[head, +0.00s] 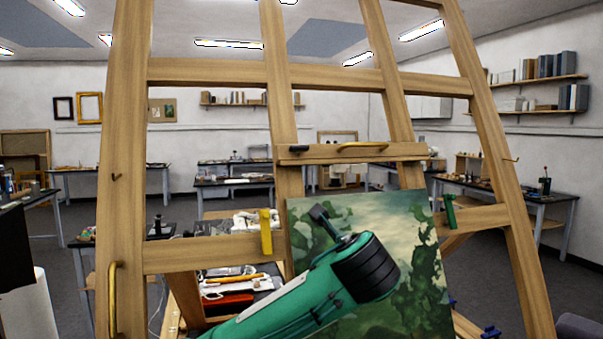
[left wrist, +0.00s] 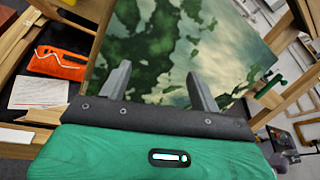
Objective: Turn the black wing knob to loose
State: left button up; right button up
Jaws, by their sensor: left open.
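I cannot make out a black wing knob for certain in either view. A small dark piece (head: 298,149) sits at the left end of the easel's upper ledge, too small to identify. The wooden easel (head: 279,110) fills the head view and holds a green and cream painted canvas (head: 420,255). The canvas also fills the middle of the left wrist view (left wrist: 222,42). My left gripper (head: 328,222) is in front of the canvas, its fingers toward the upper left. In the left wrist view its two grey fingers (left wrist: 160,88) are apart with nothing between them. My right gripper is not in view.
A yellow clamp (head: 265,232) and a green clamp (head: 450,212) are on the easel's lower bar. Blue knobs (head: 490,331) show low at right. Behind the easel, a table holds an orange-red case (head: 228,303) and papers. Workbenches line the room.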

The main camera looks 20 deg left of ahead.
aim_at(300, 147)
pick_arm(q)
notch_tip(300, 147, up, 20)
jog(key=s+a+m+t+y, duration=0.2)
jog(key=a+y, duration=0.1)
jog(key=y, duration=0.2)
jog(key=p+x, duration=0.2)
jog(key=x, duration=0.2)
jog(key=p+x, duration=0.2)
jog(key=x, duration=0.2)
jog(key=p+x, duration=0.2)
jog(key=x, duration=0.2)
jog(key=shift+w+a+f+p, duration=0.2)
jog(key=shift+w+f+p, duration=0.05)
jog(key=shift+p, duration=0.15)
jog(key=shift+w+a+f, duration=0.1)
jog(key=shift+w+a, duration=0.15)
jog(key=shift+w, duration=0.1)
jog(key=c, duration=1)
